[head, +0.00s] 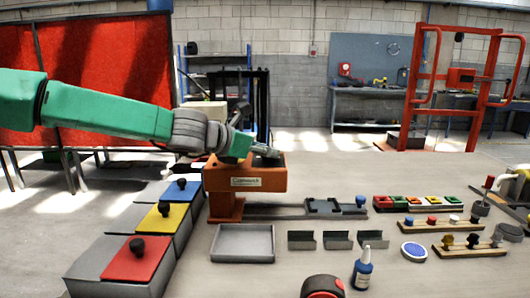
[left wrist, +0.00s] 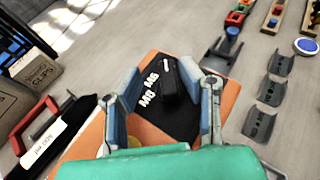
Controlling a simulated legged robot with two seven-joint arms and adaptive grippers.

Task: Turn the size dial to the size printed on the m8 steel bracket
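The orange machine (head: 246,180) stands on the bench at centre left. Its size dial is a black knob (left wrist: 168,82) with a white line, on a black plate lettered M6 and M8 in the left wrist view. The line points toward the top of that view, not at either visible label. My left gripper (left wrist: 160,74) is open above the machine, with its fingers on either side of the knob and visible gaps. It also shows in the head view (head: 265,151). Several grey brackets (head: 338,240) lie in front; I cannot read a size on them. My right gripper is out of view.
Boxes with red (head: 135,259), yellow and blue lids stand at left. A grey tray (head: 243,243), a blue bottle (head: 363,270) and a red-black round object (head: 322,287) are in front. Racks with coloured pieces (head: 440,224) fill the right. A red-handled case (left wrist: 48,135) lies beside the machine.

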